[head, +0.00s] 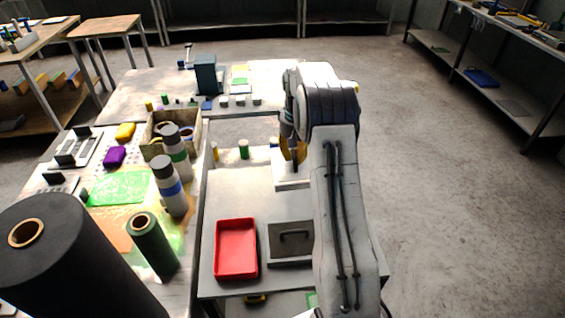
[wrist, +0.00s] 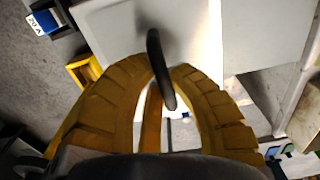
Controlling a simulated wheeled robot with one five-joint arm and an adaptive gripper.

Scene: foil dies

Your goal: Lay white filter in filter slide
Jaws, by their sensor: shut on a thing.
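My gripper (head: 293,152) has yellow fingers and hangs over a white block-like piece (head: 290,182) at the far end of the near table. In the wrist view, the fingers (wrist: 165,85) are closed around a dark, rounded handle (wrist: 155,48). A pale flat surface lies beyond the handle; I cannot tell whether the handle is fixed to it. My arm hides part of this area in the head view. I cannot tell surely which thing is the white filter or which is the filter slide. A grey piece with a bar handle (head: 291,243) lies nearer on the table.
A red tray (head: 236,277) stands left of the grey piece. Small green and yellow cylinders stand at the table's far edge. The left table holds bottles (head: 170,187), a large black roll (head: 75,260) and a green roll (head: 152,246). Open floor (head: 455,180) lies to the right.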

